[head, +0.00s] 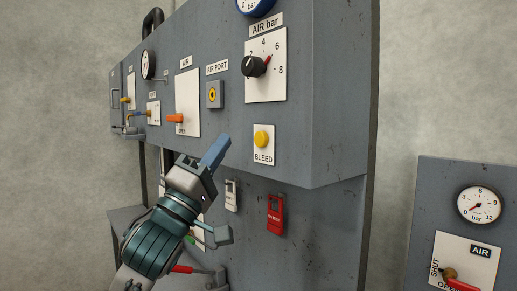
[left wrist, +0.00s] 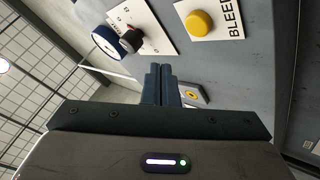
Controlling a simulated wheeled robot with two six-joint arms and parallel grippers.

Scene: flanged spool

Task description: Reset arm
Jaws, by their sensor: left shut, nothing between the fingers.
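My left gripper (head: 217,151) is in front of the grey panel (head: 337,90), left of the yellow BLEED button (head: 262,138) and below the AIR PORT. Its blue fingers are together with nothing between them. In the left wrist view the closed fingers (left wrist: 161,84) point toward the panel, with the yellow button (left wrist: 199,22) above and to their right. I cannot tell from these views whether the fingertips touch the panel. My right gripper is not in view.
The panel carries a black AIR bar knob (head: 254,66), an orange AIR lever (head: 175,118) and the AIR PORT (head: 214,95). A red tag (head: 275,214) and a white tag (head: 231,195) hang below. A second panel with a gauge (head: 479,205) stands at right.

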